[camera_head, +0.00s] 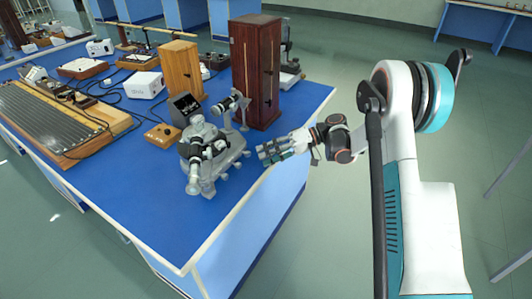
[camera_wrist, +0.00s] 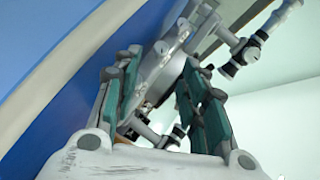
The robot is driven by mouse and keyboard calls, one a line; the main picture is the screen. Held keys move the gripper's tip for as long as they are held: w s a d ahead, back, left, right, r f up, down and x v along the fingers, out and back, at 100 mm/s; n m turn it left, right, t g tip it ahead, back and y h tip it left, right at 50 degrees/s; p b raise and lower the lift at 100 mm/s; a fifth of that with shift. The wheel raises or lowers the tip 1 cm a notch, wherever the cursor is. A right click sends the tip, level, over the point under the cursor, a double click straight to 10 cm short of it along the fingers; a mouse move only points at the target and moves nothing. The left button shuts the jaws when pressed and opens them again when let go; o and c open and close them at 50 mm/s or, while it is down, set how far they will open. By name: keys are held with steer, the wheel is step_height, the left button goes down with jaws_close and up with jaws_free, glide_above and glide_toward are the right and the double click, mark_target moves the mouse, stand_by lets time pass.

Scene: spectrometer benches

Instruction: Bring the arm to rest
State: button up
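My gripper (camera_head: 268,151) is at the end of my arm, beside the right edge of the blue bench. Its fingers point left toward the grey spectrometer (camera_head: 213,160) on the bench corner. In the wrist view my gripper (camera_wrist: 160,75) shows its two green-padded fingers spread apart. The spectrometer (camera_wrist: 165,65) appears behind and between them, tilted in the picture. I see nothing held. A small gap seems to lie between fingertips and spectrometer, but I cannot tell its exact depth.
On the blue bench (camera_head: 140,215) stand a dark wooden cabinet (camera_head: 257,72), a lighter wooden box (camera_head: 181,70), a white unit (camera_head: 145,85) and a small wooden box (camera_head: 162,136). A wooden board with a grey panel (camera_head: 45,122) lies left.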

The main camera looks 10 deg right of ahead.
steer(key=s+r+m+t+h, duration=0.4)
steer(key=s+r+h, duration=0.3)
steer(key=s+r, duration=0.55)
steer(key=s+d+r+t+h, duration=0.1)
steer(key=s+d, duration=0.4)
steer(key=s, duration=0.5)
steer(key=s+d+r+t+h, duration=0.2)
steer(key=s+d+h, duration=0.3)
steer(key=s, duration=0.5)
steer(key=shift+d+m+t+h, duration=0.2)
steer(key=shift+m+t+h, duration=0.1)
steer(key=shift+t+h, duration=0.3)
